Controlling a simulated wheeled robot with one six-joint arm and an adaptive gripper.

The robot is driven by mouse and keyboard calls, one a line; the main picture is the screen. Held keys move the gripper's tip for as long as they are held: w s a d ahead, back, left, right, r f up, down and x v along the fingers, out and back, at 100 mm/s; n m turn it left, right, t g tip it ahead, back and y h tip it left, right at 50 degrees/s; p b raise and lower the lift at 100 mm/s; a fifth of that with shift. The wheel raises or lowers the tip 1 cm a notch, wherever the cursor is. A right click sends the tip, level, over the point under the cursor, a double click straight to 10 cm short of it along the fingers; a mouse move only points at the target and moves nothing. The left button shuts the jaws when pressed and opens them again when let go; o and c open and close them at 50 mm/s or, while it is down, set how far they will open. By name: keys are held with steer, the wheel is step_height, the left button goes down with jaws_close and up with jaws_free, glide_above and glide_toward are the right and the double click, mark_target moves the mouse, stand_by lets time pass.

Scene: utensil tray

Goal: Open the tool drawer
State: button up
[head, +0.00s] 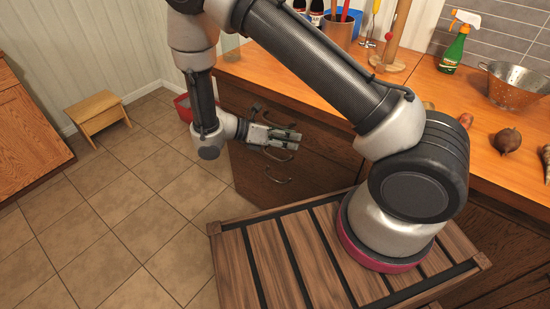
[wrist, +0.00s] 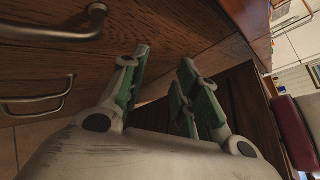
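The wooden drawer fronts (head: 240,160) sit below the counter, and they look shut. Which one is the tool drawer I cannot tell. In the head view one curved metal handle (head: 278,178) shows below my gripper (head: 296,140), and another handle is partly covered by the gripper. In the wrist view an upper bar handle (wrist: 62,30) and a lower handle (wrist: 38,104) lie left of my gripper (wrist: 166,60). The gripper's green-padded fingers are apart with nothing between them. They are close to the wood, and neither handle is between them. Contact with the wood is unclear.
The orange wooden counter (head: 300,88) above holds a utensil pot (head: 339,32), a spray bottle (head: 454,50), a colander (head: 514,85) and vegetables. A small stool (head: 95,108) and a red bin (head: 183,106) stand on the tiled floor.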

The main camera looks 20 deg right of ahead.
steer(key=w+a+f+n+t+h, duration=0.3)
steer(key=w+f+n+t, duration=0.15)
steer(key=f+n, duration=0.35)
steer(key=n+t+y, duration=0.2)
steer(key=n+t, duration=0.6)
steer(key=n, duration=0.5)
glide_toward(275, 158)
steer(key=x, duration=1)
steer(key=shift+w+f, duration=0.2)
steer(key=shift+w, duration=0.1)
steer(key=shift+d, duration=0.1)
jaws_close()
